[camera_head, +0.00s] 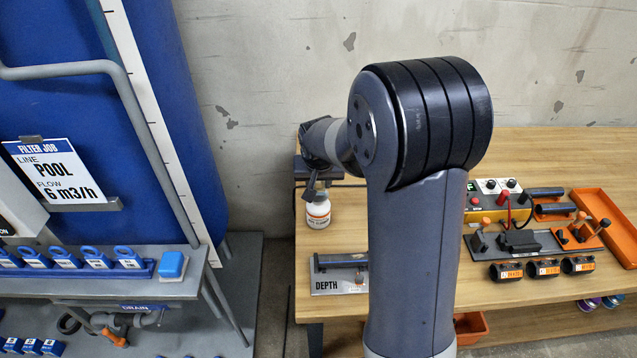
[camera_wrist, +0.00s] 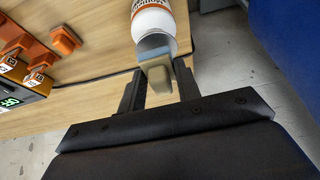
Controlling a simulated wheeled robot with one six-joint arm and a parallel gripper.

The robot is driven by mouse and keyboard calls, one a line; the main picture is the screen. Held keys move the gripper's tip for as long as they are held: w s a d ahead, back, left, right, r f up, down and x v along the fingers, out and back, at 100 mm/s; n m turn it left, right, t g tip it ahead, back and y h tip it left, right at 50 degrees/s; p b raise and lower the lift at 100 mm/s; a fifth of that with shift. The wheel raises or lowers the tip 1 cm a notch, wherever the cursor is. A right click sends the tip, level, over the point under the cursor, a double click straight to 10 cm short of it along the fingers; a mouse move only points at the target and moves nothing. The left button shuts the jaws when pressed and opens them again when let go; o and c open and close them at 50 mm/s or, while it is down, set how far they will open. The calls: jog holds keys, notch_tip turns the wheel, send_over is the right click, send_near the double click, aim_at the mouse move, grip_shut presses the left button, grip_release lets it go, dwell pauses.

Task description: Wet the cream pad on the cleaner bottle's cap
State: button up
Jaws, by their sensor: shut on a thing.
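The cleaner bottle (camera_head: 318,213) is white with an orange band and stands upright at the back left of the wooden table. In the wrist view the bottle (camera_wrist: 153,18) is at the top, with its grey-blue cap (camera_wrist: 151,46) facing me. My gripper (camera_wrist: 158,84) is shut on the cream pad (camera_wrist: 157,76), which sits between the fingertips. The pad overlaps the cap's near edge in that view; I cannot tell whether they touch. In the head view my gripper (camera_head: 311,187) is just above the bottle, and the pad is not clearly visible.
A grey DEPTH block (camera_head: 338,280) lies nearer the table's front edge. Black clamps (camera_head: 541,270), a tool board (camera_head: 515,243) and an orange tray (camera_head: 612,228) are at the right. A blue tank and a shelf (camera_head: 150,285) stand at the left.

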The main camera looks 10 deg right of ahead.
jog(key=shift+r+p, duration=1.2)
jog(key=shift+r, duration=0.95)
jog(key=shift+f, duration=0.1)
